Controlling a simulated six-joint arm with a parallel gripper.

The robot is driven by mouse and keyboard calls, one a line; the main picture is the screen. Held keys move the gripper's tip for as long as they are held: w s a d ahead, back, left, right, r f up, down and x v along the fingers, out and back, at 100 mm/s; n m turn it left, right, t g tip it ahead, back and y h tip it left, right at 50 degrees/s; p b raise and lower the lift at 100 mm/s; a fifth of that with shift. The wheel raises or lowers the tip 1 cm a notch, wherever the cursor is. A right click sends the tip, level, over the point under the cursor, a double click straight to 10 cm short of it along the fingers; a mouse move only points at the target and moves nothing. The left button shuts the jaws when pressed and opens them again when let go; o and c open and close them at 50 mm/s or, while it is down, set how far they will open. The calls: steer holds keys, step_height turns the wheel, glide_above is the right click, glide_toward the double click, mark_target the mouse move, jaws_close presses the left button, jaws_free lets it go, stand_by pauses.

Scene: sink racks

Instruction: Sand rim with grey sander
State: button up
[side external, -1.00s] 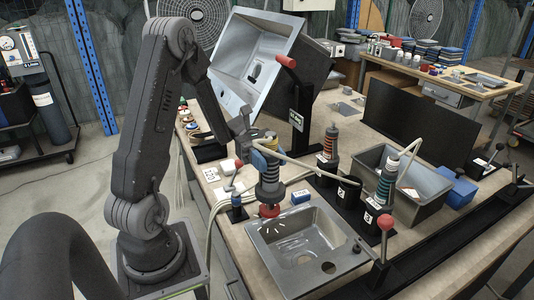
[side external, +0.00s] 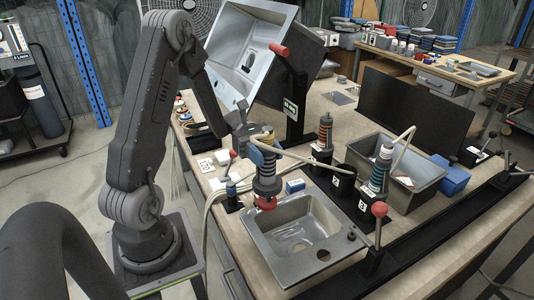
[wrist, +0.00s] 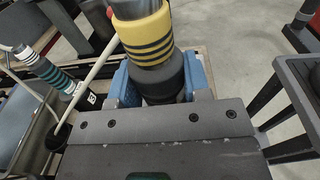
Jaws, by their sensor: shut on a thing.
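My gripper (side external: 256,150) is shut on a sander (side external: 266,182) with a grey body, a yellow-striped top and a red pad at its lower end. The sander stands upright, its pad at the back-left rim of the grey metal sink (side external: 262,247). I cannot tell whether the pad presses on the rim. In the wrist view, blue fingers (wrist: 158,90) clamp the dark body of the sander (wrist: 148,45) from both sides. The pad is hidden there.
Two other tools, one orange-ringed (side external: 325,133) and one teal-ringed (side external: 380,168), stand in black holders behind the sink. A red-knobbed clamp (side external: 379,210) stands at the sink's right. A tilted large sink (side external: 245,55) and a grey bin (side external: 425,180) are farther back. Hoses loop nearby.

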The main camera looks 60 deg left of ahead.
steer(key=shift+f, duration=0.5)
steer(key=shift+s, duration=0.15)
steer(key=shift+s, duration=1)
step_height(320, 180, up, 7)
stand_by(0.7)
